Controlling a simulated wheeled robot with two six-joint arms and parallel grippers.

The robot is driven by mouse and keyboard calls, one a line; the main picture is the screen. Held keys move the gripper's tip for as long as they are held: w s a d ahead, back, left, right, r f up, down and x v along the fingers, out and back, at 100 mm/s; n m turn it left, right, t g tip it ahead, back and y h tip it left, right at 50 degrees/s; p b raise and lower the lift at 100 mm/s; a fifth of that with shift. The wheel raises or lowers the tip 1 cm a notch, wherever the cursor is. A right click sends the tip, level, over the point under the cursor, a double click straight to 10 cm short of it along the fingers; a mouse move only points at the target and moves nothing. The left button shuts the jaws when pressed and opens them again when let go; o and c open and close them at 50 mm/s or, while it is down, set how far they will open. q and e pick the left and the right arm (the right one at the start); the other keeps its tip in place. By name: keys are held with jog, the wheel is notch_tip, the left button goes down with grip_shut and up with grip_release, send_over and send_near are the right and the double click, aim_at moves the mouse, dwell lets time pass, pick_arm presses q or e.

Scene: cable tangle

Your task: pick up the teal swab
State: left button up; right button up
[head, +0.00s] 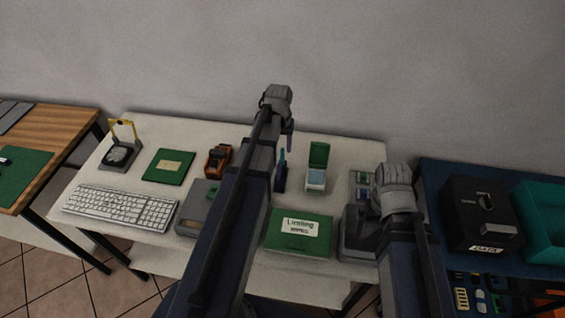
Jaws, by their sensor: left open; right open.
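A slim teal stick that looks like the teal swab (282,157) stands upright in a small dark purple holder (280,181) near the middle of the white table. Its lower part is hidden in the holder, and my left forearm passes close on its left. My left gripper (278,101) is open, above and beyond the swab toward the wall. A thin purple piece (290,143) shows just below it; I cannot tell whether it is a finger or another stick. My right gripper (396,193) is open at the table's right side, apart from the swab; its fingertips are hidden.
A box with a green lid (319,154) stands right of the holder. A green "Landing" box (299,232) lies in front. A keyboard (121,208), green board (169,166) and orange device (219,160) are to the left. A black box (481,215) and teal bin (543,214) stand far right.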

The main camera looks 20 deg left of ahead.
aim_at(282, 155)
pick_arm(q)
jog(key=shift+w+d+f+b, duration=0.1)
jog(key=shift+f+b, duration=1.2)
jog(key=shift+b, duration=0.05)
jog(key=shift+w+d+f+b, duration=0.1)
jog(key=shift+f+b, duration=1.2)
pick_arm(e)
jog(key=shift+f, duration=2.65)
jog(key=shift+r, duration=0.1)
pick_arm(q)
jog(key=shift+r, duration=0.1)
jog(key=shift+c, duration=0.3)
grip_shut()
